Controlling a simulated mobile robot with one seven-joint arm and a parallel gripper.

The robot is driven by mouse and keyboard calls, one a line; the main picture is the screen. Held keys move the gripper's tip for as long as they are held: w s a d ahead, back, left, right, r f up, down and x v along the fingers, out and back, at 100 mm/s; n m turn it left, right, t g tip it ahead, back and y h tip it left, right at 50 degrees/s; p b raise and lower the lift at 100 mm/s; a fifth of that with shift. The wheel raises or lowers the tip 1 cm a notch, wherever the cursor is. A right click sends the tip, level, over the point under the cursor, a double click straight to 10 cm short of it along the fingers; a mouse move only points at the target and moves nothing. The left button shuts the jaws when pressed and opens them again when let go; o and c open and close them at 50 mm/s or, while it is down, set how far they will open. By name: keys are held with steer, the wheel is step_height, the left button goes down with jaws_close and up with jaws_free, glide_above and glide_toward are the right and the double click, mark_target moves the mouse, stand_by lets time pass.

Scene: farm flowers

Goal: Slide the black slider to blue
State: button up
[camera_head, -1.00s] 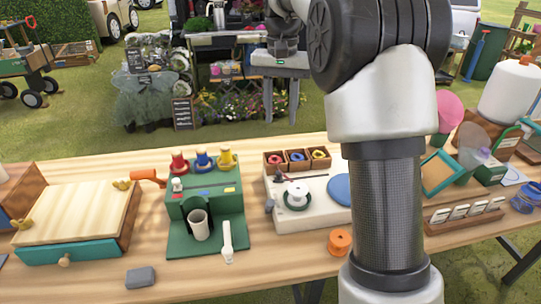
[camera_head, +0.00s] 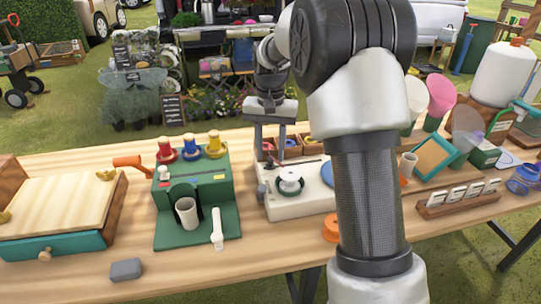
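The white board (camera_head: 308,204) on the table carries a white spool on a dark green ring (camera_head: 290,182). Three small wooden boxes (camera_head: 310,143) stand along its back edge, with coloured spools inside. My gripper (camera_head: 270,157) is over the back left of this board, pointing down, its two fingers apart. A red spool shows between or just behind the fingers. The black slider is not clearly visible; the small dark part at the board's back left is largely covered by my gripper. I cannot tell whether the fingers touch anything.
A green stand (camera_head: 222,195) with red, blue and yellow spools and a grey cup (camera_head: 187,212) stands left of the board.

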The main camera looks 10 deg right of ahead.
mark_target(294, 164)
steer(key=shift+f, duration=0.35)
jaws_close()
steer(key=d+p, duration=0.3)
steer(key=d, duration=0.3)
steer(key=shift+d+r, duration=0.15)
steer(key=shift+d, duration=0.4)
jaws_free()
